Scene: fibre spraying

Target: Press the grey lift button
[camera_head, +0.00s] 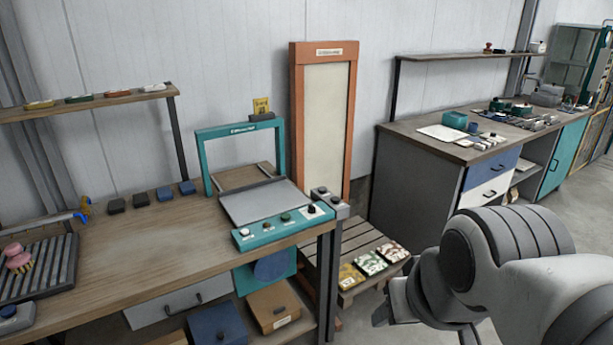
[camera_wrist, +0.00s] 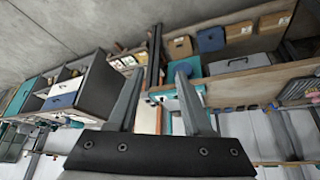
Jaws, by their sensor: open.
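The teal machine (camera_head: 240,239) on the bench has a front control strip with a pale button (camera_head: 245,232), a green button (camera_head: 285,217) and a black knob (camera_head: 311,209). A small grey box (camera_head: 338,210) at the bench corner carries dark-topped buttons (camera_head: 322,190). The labels are too small to read, so I cannot tell which is the grey lift button. My gripper (camera_wrist: 160,88) is open and empty in the wrist view, its two fingers apart, with the bench corner beyond them. In the head view my arm is at lower right, away from the panel.
A tall orange-framed panel (camera_head: 297,110) stands behind the bench corner. A low slatted pallet (camera_head: 350,236) holds seed-like packets (camera_head: 371,262) beside the bench. A second workbench (camera_head: 420,150) with drawers stands at the right. Dark and blue blocks (camera_head: 165,193) sit on the near bench.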

